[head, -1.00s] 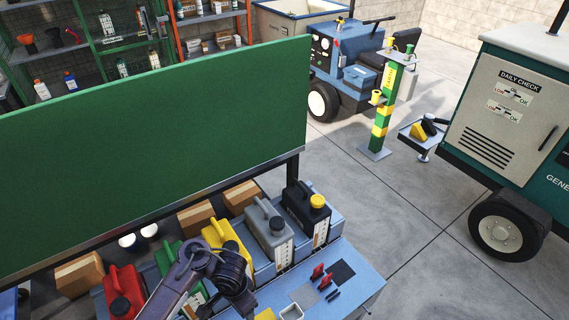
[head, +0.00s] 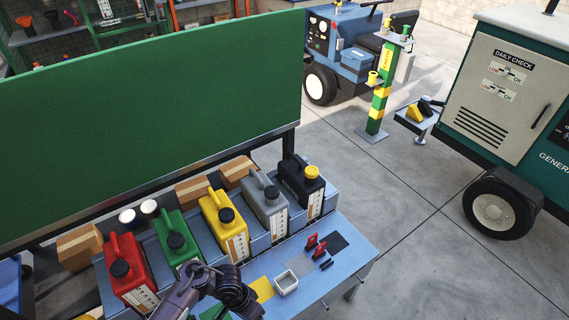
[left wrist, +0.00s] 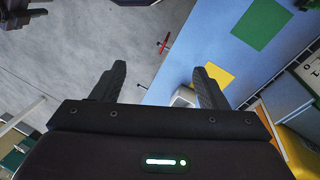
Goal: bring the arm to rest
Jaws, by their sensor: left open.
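My left arm comes in at the bottom of the head view. Its dark end (head: 232,288) hangs over the near edge of the blue workbench (head: 345,262), in front of the row of cans. The fingers cannot be made out there. In the left wrist view the two black fingers of my left gripper (left wrist: 158,88) stand wide apart with nothing between them. Below them show the grey floor and the bench's blue top (left wrist: 208,52).
Red (head: 128,272), green (head: 177,243), yellow (head: 226,225), grey (head: 265,203) and black (head: 302,188) cans line the bench. The generator (head: 505,110) stands right; open floor (head: 430,245) lies between.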

